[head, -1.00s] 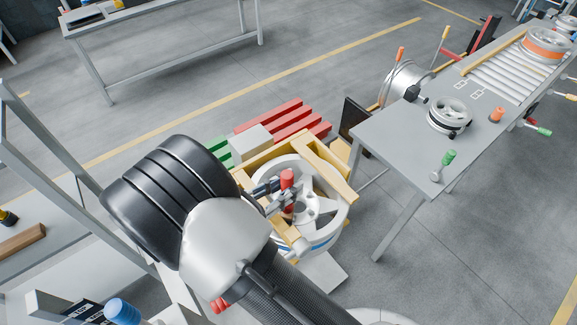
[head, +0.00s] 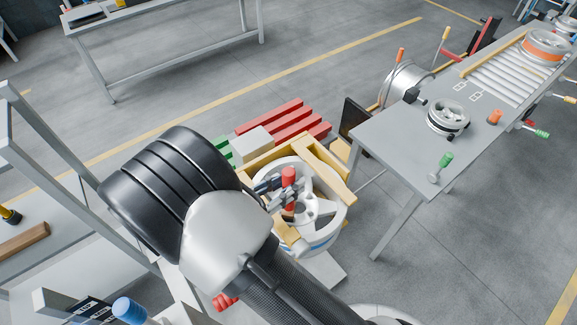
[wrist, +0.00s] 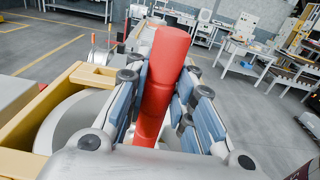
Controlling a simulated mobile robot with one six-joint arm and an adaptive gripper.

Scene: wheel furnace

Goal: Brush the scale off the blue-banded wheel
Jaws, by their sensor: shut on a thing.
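The blue-banded wheel (head: 318,243) is a silver spoked wheel lying in a yellow frame (head: 335,180), its blue stripe low on the near side. My gripper (head: 279,188) is above the wheel's face and shut on a red handle (head: 288,174). In the wrist view the red handle (wrist: 160,85) stands between both finger pads of my gripper (wrist: 155,100). The handle's lower end is hidden by the fingers, so I cannot tell whether a brush head touches the wheel. Scale on the wheel is too small to make out.
Red bars (head: 295,125) and a pale block (head: 252,145) lie behind the frame. A grey table (head: 400,150) at the right carries another wheel (head: 447,118) and a green-handled tool (head: 443,165). A metal frame (head: 75,190) stands at the left. Open floor lies beyond.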

